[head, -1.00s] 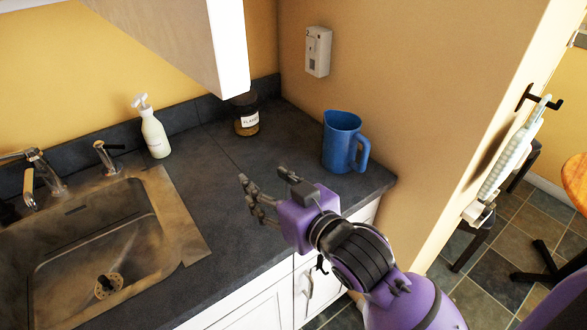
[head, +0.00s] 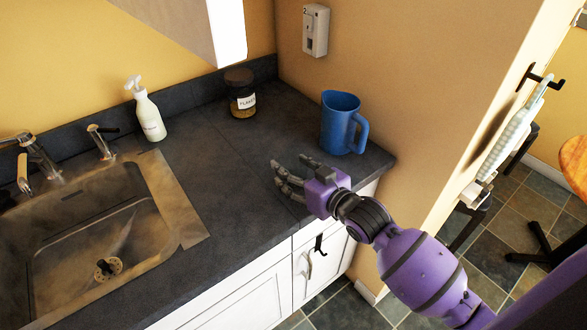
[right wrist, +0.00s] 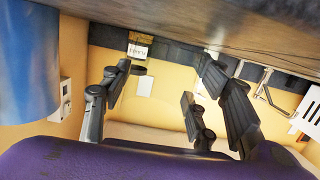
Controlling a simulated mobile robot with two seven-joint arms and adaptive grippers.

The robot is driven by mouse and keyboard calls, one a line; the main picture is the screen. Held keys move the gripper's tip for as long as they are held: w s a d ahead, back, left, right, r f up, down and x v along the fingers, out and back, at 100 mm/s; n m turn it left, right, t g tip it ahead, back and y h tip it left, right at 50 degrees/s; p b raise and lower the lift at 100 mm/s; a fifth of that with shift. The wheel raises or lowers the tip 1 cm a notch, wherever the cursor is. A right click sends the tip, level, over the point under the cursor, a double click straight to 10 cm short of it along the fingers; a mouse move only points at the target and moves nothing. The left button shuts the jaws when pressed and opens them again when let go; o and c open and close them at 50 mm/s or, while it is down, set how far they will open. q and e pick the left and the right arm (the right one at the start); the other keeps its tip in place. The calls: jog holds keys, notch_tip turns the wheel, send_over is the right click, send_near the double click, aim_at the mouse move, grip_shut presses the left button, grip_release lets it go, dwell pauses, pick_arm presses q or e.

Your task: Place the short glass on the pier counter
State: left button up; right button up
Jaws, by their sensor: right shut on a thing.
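My right gripper (head: 288,178) is low over the dark counter (head: 215,150), near its front edge and left of the blue jug. In the right wrist view its fingers (right wrist: 165,95) are shut with a gap between them, around a thing I cannot make out. I take it to be the short glass, but no outline of it shows in either view. The counter also shows in the right wrist view (right wrist: 220,20), along the top, because that picture is upside down. My left gripper is not in view.
The blue jug (head: 340,122) stands near the right wall. A lidded jar (head: 241,100) and a white pump bottle (head: 149,118) stand at the back. A sink (head: 185,215) takes up the left. The counter's middle is bare. A cabinet overhangs the back.

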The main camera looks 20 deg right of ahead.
jog(key=o, duration=1.3)
jog(key=shift+f, duration=0.15)
jog(key=shift+o, duration=0.2)
jog(key=shift+r, duration=0.25)
jog(key=v, duration=1.2)
jog(key=s+d+f+m+g+h, duration=0.1)
jog(key=s+f+h, duration=0.1)
jog(key=s+f, duration=0.35)
jog(key=s+d+f+m+g+h, duration=0.1)
jog(key=s+f, duration=0.1)
jog(key=f, duration=0.7)
jog(key=s+a+f+m+g+h, duration=0.1)
jog(key=s+f+g, duration=0.1)
jog(key=s+f, duration=0.5)
jog(key=s+a+f+g+h, duration=0.1)
jog(key=s+f+g, duration=0.1)
jog(key=s+f, duration=0.6)
jog(key=s, duration=0.2)
jog(key=shift+s+a+f+m+b, duration=0.15)
jog(key=shift+s+a+m+b, duration=0.15)
jog(key=shift+a+m+b, duration=0.1)
